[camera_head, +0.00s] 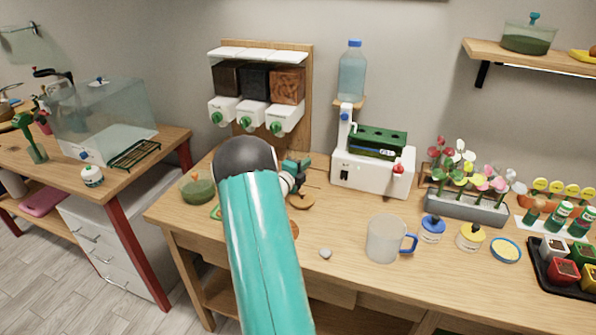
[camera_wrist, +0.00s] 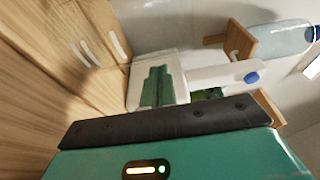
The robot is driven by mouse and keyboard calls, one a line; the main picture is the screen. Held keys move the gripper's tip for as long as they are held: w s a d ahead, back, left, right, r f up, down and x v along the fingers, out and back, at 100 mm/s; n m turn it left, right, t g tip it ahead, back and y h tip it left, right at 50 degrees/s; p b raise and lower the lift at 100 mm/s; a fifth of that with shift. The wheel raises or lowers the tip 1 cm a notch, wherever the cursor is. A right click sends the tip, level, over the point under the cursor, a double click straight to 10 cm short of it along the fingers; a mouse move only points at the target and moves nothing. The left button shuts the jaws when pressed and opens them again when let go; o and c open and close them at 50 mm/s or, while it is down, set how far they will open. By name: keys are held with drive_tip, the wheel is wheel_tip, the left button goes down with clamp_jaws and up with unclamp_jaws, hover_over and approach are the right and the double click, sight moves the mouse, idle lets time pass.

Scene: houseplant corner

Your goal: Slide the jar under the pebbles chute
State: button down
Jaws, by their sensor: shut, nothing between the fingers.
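A low round glass vessel with a green tint (camera_head: 197,189), the likely jar, stands on the table's left end, left of my arm and in front of the dispenser. The dispenser (camera_head: 308,95) has three bins over white chutes with green knobs: the left chute (camera_head: 222,110), the middle chute (camera_head: 252,115) and the right chute (camera_head: 285,119). The fills look dark, black and orange-brown; I cannot tell which is pebbles. My gripper (camera_head: 298,177) is shut and empty, right of the vessel and apart from it. Green fingers (camera_wrist: 158,87) show in the wrist view.
A white machine (camera_head: 370,175) with a water bottle (camera_head: 352,72) stands right of the dispenser. A clear mug (camera_head: 383,240), small lidded pots (camera_head: 432,229) and a flower planter (camera_head: 465,208) are on the right. A wooden disc (camera_head: 302,202) lies near my gripper. My arm hides the table's middle left.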

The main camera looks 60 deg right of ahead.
drive_tip(key=shift+s+d, duration=0.1)
drive_tip(key=shift+d, duration=1.2)
drive_tip(key=w, duration=0.2)
drive_tip(key=w+a, duration=0.1)
drive_tip(key=w, duration=0.4)
drive_tip(key=shift+a, duration=0.4)
drive_tip(key=shift+a, duration=0.1)
